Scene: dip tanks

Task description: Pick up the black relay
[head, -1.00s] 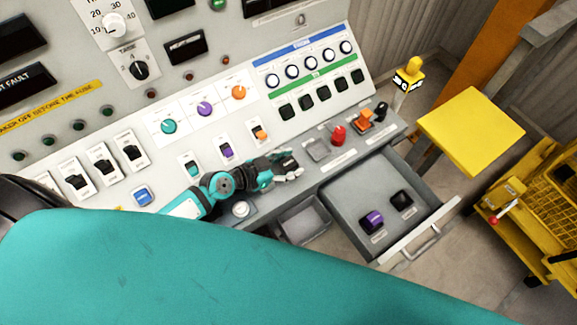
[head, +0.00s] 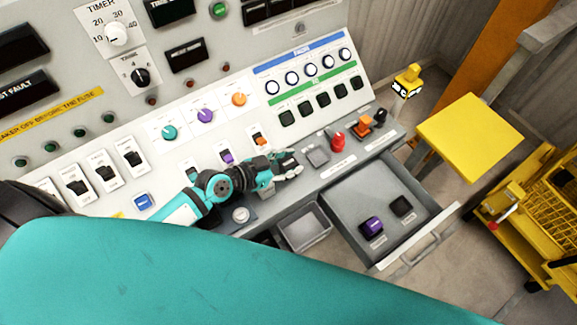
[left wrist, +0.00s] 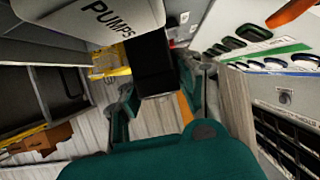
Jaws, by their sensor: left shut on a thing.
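My left gripper (head: 287,166) is over the front ledge of the console, left of the grey square pad. In the left wrist view, its teal fingers (left wrist: 155,98) are shut on a black block (left wrist: 152,68). I cannot tell for sure that this block is the black relay; in the head view it is too small to make out. Another black block (head: 401,206) sits in the open drawer (head: 345,200), behind and right of a purple block (head: 372,227). My right gripper is not in view.
The ledge carries a grey pad (head: 317,155), a red knob (head: 338,141), an orange block (head: 364,127) and a black knob (head: 381,115). A grey bin (head: 305,228) is left of the drawer. A yellow stool (head: 470,137) and yellow cart (head: 535,205) stand at right.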

